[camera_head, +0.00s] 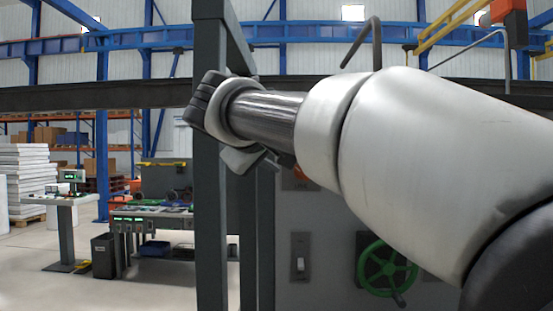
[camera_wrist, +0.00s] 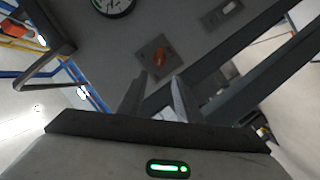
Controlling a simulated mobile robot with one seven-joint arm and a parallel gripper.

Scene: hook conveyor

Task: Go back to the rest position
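My gripper (camera_wrist: 158,92) shows in the wrist view with its two fingers apart and nothing between them. Beyond the fingers is a grey panel with an orange knob (camera_wrist: 160,57) on a square plate. In the head view my arm reaches from the right edge to left of centre, where my gripper (camera_head: 250,160) overlaps a dark grey upright post (camera_head: 211,220) in the picture. Whether it touches the post cannot be told. My arm hides part of the panel behind it.
A green handwheel (camera_head: 387,272) and a white switch (camera_head: 300,265) sit on the grey panel, below my arm. A dark beam (camera_head: 100,95) crosses behind. Workbenches (camera_head: 160,220) stand at the left. The floor at the lower left is clear.

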